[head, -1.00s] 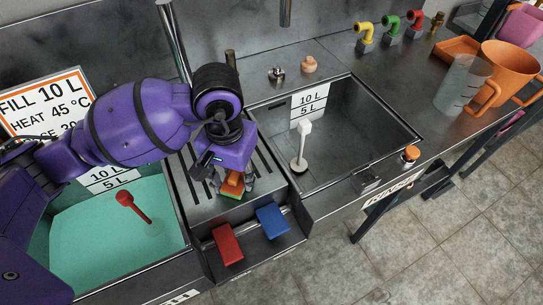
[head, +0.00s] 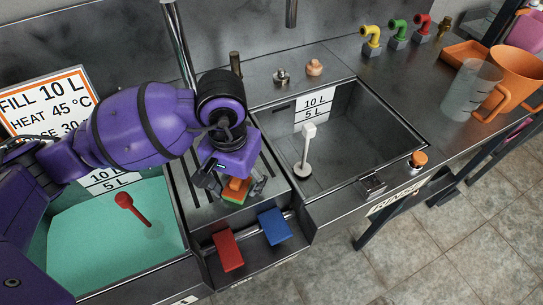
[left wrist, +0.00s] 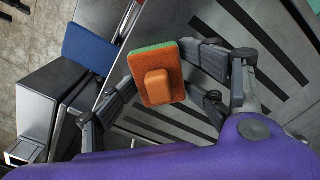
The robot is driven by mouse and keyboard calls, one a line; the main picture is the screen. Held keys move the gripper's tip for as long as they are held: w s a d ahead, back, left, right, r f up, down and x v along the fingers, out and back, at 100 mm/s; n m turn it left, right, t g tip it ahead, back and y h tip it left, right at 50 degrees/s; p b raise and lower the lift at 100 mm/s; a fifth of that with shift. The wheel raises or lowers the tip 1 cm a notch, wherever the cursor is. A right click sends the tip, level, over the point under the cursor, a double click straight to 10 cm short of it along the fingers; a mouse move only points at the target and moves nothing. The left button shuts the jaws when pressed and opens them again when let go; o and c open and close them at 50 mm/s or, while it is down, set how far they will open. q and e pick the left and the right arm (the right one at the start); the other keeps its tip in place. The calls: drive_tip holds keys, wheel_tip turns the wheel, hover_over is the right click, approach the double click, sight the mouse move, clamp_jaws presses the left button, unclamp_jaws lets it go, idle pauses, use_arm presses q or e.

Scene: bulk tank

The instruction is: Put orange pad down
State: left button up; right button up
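The orange pad (head: 236,189) has a raised orange block on top and a green underside. It shows in the left wrist view (left wrist: 156,82) between the two fingers. It appears to lie on the slotted metal drainer (head: 202,212) between the two basins. My left gripper (head: 235,184) is over it, pointing down, with its fingers spread to either side of the pad; it also shows in the left wrist view (left wrist: 158,66). Whether a fingertip still touches the pad's edge is hard to tell. My right gripper is not in view.
A red pad (head: 228,250) and a blue pad (head: 274,226) hang at the front rail. The left basin holds teal liquid and a red-handled tool (head: 124,200). The right basin holds a white brush (head: 305,150). An orange jug (head: 513,75) stands far right.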

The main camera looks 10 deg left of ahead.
use_arm(q)
drive_tip(key=shift+s, duration=0.15)
drive_tip(key=shift+r, duration=0.2)
drive_tip(key=shift+r+p, duration=0.55)
drive_tip(key=shift+p, duration=0.2)
wheel_tip(320, 180, up, 12)
